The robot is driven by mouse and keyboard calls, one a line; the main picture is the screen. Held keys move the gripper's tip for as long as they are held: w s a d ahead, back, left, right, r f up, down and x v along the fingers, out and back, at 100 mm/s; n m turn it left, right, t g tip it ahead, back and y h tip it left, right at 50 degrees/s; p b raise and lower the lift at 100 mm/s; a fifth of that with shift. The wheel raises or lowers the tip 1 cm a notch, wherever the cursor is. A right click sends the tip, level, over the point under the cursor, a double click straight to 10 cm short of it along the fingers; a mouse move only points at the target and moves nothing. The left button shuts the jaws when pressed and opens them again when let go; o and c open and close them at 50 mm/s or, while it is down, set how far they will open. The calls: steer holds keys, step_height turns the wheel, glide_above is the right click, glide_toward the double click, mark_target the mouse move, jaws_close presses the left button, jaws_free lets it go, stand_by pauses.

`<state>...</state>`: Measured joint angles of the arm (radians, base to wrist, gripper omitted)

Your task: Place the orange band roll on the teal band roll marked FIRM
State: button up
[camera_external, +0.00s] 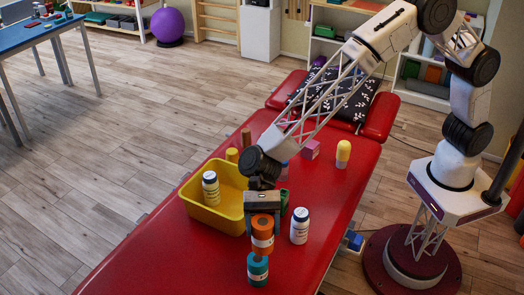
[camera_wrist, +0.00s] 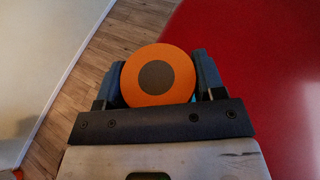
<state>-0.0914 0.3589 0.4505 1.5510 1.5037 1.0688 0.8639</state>
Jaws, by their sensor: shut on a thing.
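The orange band roll (camera_external: 263,229) is in my gripper (camera_external: 263,215), upright. In the wrist view its round orange end with a dark centre (camera_wrist: 158,76) fills the space between the two fingers of my gripper (camera_wrist: 158,85). The teal band roll (camera_external: 257,270) stands on the red table, directly below the orange roll in the outside view. A pale label shows near its top, but I cannot read it. The orange roll's lower end overlaps the teal roll's top in the picture; I cannot tell whether they touch. The wrist view mostly hides the teal roll behind the orange one.
A yellow tray (camera_external: 222,217) holding a white bottle (camera_external: 211,188) stands left of my gripper. Another white bottle (camera_external: 300,226) and a green roll (camera_external: 284,203) stand close on the right. A pink block (camera_external: 311,149) and a yellow bottle (camera_external: 343,153) are farther back. The red table (camera_external: 190,266) is bare at front left.

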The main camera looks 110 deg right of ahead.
mark_target(258, 244)
steer(key=shift+w+a, duration=0.25)
steer(key=shift+w, duration=0.55)
steer(key=shift+f, duration=1.75)
steer(key=shift+f, duration=0.1)
steer(key=o, duration=1.1)
steer(key=shift+f, duration=0.1)
steer(key=shift+r, duration=0.2)
steer(key=v, duration=1.2)
